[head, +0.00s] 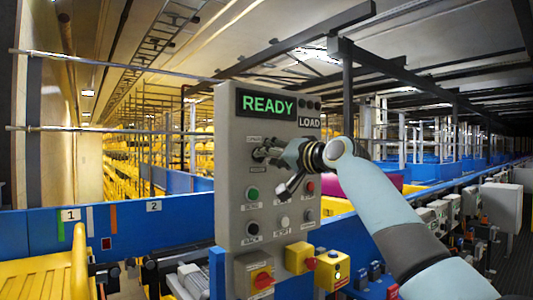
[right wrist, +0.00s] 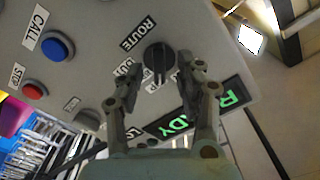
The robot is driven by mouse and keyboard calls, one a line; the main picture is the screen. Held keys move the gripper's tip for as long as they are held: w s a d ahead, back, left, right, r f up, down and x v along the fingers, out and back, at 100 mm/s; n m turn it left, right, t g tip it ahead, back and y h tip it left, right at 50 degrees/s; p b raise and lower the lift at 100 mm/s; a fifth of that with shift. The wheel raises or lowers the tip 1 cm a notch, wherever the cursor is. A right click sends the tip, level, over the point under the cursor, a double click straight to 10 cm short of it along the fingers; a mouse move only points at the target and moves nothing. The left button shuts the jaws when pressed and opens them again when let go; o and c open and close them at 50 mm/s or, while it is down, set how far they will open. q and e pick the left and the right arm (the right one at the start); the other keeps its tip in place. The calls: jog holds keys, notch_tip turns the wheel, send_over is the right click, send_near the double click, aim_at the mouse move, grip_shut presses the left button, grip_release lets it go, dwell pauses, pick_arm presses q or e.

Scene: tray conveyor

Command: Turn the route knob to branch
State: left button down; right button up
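The route knob (right wrist: 158,56) is a round black knob beside the ROUTE label (right wrist: 138,34) in the right wrist view. Smaller labels near it are partly covered by my fingers. My right gripper (right wrist: 159,76) is open, with one finger on each side of the knob's lower part in that view. I cannot tell whether either finger touches it. In the head view my right gripper (head: 265,153) is at the upper left of the grey control panel (head: 232,185) and largely hides the knob. The display (head: 267,105) reads READY, with LOAD (head: 309,122) beside it. My left gripper is out of view.
Several push buttons sit below the knob, including a green one (head: 253,193) and a red one (head: 310,186). Blue conveyor walls (head: 30,236) run behind.

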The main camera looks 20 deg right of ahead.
jog(key=shift+x, duration=0.9)
jog(key=shift+c, duration=0.4)
grip_shut()
